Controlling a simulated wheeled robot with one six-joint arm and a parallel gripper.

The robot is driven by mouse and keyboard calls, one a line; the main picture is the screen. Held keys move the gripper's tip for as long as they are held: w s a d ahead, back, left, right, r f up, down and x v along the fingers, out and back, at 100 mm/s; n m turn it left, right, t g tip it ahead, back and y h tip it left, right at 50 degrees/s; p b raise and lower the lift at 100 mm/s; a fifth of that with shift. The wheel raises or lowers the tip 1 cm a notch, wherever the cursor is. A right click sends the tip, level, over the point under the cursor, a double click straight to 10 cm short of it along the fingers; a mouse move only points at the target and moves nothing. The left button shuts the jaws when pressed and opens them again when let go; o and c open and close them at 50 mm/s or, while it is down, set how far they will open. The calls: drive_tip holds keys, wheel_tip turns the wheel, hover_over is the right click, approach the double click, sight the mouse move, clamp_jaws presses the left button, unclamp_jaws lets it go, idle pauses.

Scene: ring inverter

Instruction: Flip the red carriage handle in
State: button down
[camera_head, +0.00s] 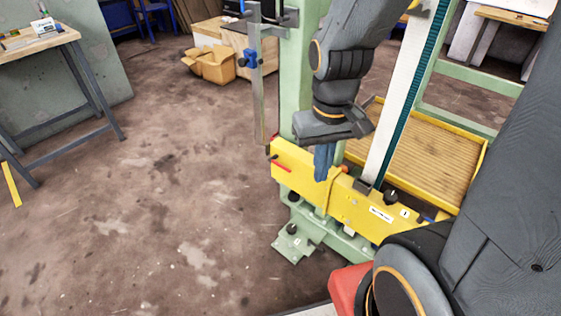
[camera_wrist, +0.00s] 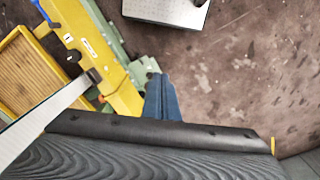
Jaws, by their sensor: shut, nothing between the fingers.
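The red carriage handle (camera_head: 281,166) is a thin red bar on the left part of the yellow carriage (camera_head: 352,208), in the head view. It lies along the yellow face, near its left end. I cannot make it out in the wrist view. My gripper (camera_head: 324,176) points down, with its blue fingers shut and empty. In the head view the fingers overlap the yellow carriage, to the right of the red handle. In the wrist view the fingers (camera_wrist: 161,100) show beside the carriage (camera_wrist: 112,75); whether they touch it is unclear.
A green post (camera_head: 296,90) stands behind the carriage, with a vertical metal bar (camera_head: 256,95) to its left. A pale slanted beam (camera_head: 394,110) and a slatted yellow tray (camera_head: 428,150) lie to the right. A black knob (camera_head: 390,195) sits on the carriage.

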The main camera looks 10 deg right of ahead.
drive_tip(key=w+f+n+b, duration=0.1)
drive_tip(key=w+f+n, duration=0.2)
drive_tip(key=w+n, duration=0.45)
drive_tip(key=w+f+n+b, duration=0.2)
drive_tip(key=w+f+n, duration=0.2)
drive_tip(key=w, duration=0.6)
drive_tip(key=n+t+h+b, duration=0.1)
drive_tip(key=n+h+b, duration=0.1)
drive_tip(key=n, duration=1.2)
hover_over(283, 166)
drive_tip(key=s+a, duration=0.2)
drive_tip(key=a, duration=0.1)
drive_tip(key=s+a+x, duration=0.1)
drive_tip(key=a+x, duration=0.1)
drive_tip(key=x, duration=0.9)
drive_tip(key=shift+d+f, duration=0.2)
drive_tip(key=shift+d, duration=0.05)
drive_tip(key=shift+s+f+m, duration=0.1)
drive_tip(key=shift+m, duration=0.15)
drive_tip(key=x, duration=1.3)
drive_tip(key=shift+f, duration=0.4)
drive_tip(key=shift+p, duration=0.3)
